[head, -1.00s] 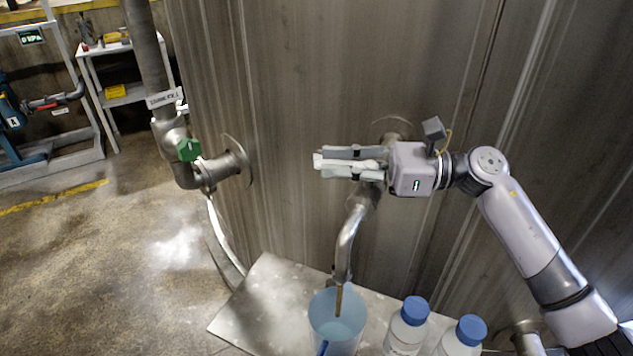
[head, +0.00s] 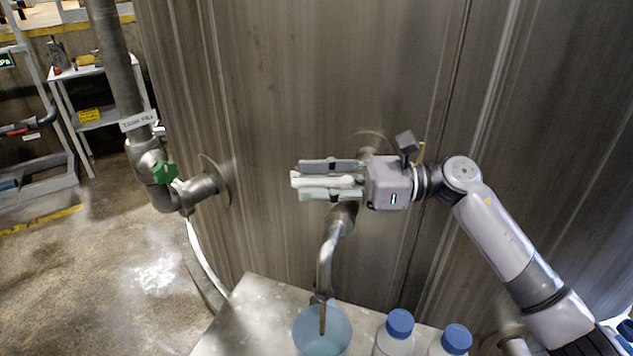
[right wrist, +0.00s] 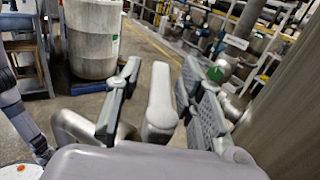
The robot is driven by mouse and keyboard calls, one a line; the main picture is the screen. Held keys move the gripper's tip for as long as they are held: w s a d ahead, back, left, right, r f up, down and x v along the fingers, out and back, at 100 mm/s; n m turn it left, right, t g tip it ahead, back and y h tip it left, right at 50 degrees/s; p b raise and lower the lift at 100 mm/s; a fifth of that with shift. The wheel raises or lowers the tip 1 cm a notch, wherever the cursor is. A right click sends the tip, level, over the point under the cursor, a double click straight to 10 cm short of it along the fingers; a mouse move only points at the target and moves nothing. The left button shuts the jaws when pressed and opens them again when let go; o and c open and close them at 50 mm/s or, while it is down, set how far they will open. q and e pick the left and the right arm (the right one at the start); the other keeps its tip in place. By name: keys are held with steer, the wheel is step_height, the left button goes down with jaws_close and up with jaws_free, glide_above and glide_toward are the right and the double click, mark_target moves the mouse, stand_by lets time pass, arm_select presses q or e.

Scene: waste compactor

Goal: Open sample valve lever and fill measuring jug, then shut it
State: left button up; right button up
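The pale sample valve lever (head: 325,181) lies sideways above the curved steel spout (head: 328,248). My right gripper (head: 328,181) has one finger above it and one below. The right wrist view shows the lever (right wrist: 160,100) between the two finger pads, with a gap on each side, so the gripper is open around it. A thin brown stream (head: 322,319) runs from the spout into the translucent blue measuring jug (head: 307,338) on the metal shelf. The jug's lower part is cut off and its fill level cannot be read. My left gripper is not in view.
Two blue-capped bottles (head: 399,325) (head: 456,340) stand to the right of the jug on the metal shelf (head: 258,308). The large tank wall (head: 270,100) is close behind. A green-handled valve (head: 165,171) sits on the pipe at left, with open floor beyond.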

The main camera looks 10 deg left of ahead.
steer(key=w+d, duration=0.1)
steer(key=d, duration=1.1)
steer(key=shift+w, duration=0.35)
steer(key=shift+a, duration=0.1)
